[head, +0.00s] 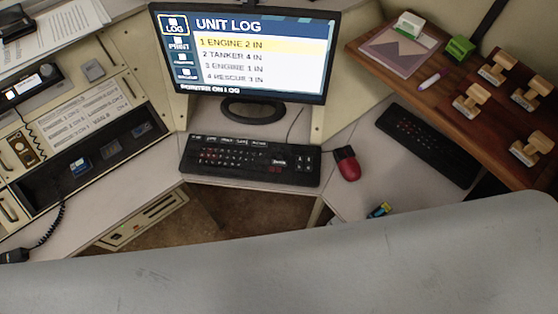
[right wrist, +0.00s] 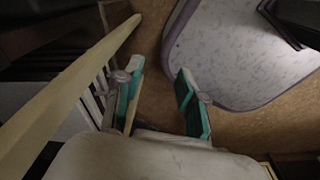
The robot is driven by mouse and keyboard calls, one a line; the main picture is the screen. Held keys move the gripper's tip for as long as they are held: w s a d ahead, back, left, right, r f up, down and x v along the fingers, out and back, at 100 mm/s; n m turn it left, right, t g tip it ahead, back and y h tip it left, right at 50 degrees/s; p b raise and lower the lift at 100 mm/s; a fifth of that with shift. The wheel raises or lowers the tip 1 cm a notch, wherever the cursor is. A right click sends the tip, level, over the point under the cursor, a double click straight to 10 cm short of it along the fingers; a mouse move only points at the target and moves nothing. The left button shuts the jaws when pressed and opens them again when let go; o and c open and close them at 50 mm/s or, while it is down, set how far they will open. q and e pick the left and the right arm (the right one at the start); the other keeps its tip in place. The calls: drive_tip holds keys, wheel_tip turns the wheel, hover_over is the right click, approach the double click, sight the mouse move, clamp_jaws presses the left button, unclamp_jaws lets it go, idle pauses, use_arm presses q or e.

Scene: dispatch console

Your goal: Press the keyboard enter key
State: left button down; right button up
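A black keyboard (head: 228,161) lies on the pale desk below the monitor in the head view. Its enter key (head: 279,162) carries a light label and sits toward the right end of the main key block. No gripper shows in the head view, so neither is near this keyboard there. In the right wrist view my right gripper (right wrist: 160,98) is open, with teal pads apart and nothing between them. The keyboard is not recognisable in that view. My left gripper is not in view.
The monitor (head: 258,52) shows a unit log. A red mouse (head: 346,164) lies right of the keyboard; a second dark keyboard (head: 428,145) lies farther right. Stamps (head: 471,101) stand on a wooden shelf. A large grey surface (head: 290,262) fills the foreground.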

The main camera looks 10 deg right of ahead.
clamp_jaws()
idle(0.3)
drive_tip(key=shift+a, duration=0.1)
idle(0.9)
